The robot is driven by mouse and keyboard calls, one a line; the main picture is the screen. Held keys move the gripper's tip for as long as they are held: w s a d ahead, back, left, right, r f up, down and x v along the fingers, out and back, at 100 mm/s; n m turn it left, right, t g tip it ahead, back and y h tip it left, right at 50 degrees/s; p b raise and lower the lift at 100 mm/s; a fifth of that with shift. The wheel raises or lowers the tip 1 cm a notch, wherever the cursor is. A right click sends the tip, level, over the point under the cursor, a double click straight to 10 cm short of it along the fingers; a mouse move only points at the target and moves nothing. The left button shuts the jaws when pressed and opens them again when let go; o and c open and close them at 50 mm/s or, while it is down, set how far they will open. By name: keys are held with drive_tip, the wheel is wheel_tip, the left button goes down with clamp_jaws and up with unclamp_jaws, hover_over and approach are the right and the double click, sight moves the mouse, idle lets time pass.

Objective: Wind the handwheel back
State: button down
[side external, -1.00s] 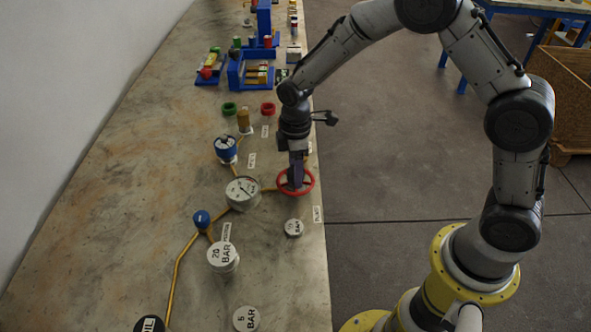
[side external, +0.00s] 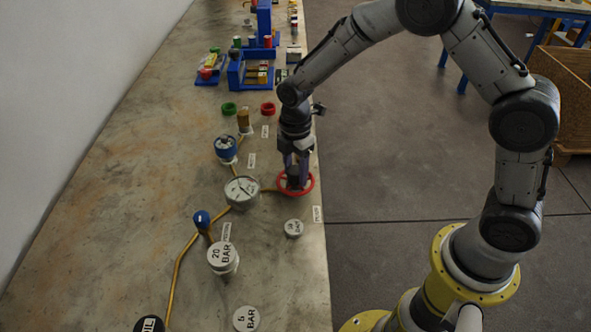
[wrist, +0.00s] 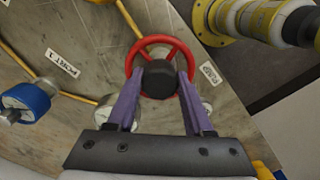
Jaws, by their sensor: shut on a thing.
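The red handwheel (side external: 309,187) lies on the bench near its right edge, joined by a yellow pipe to a round gauge (side external: 242,191). In the wrist view the red handwheel (wrist: 136,53) shows its rim and spokes around a dark hub (wrist: 158,78). My gripper (side external: 296,182) points down over the wheel. In the wrist view the purple fingers of my gripper (wrist: 158,88) are on either side of the dark hub, shut on it. The lower part of the rim is partly hidden by the fingers.
A small white-topped disc (side external: 293,228) and a label stand near the wheel. A blue valve (side external: 226,148), a blue knob (side external: 201,219) and a 20 BAR cylinder (side external: 223,256) stand to the left.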

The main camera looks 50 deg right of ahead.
sight(296, 170)
drive_tip(key=shift+r, duration=0.1)
drive_tip(key=shift+c, duration=1.4)
unclamp_jaws()
wheel_tip(296, 170, up, 14)
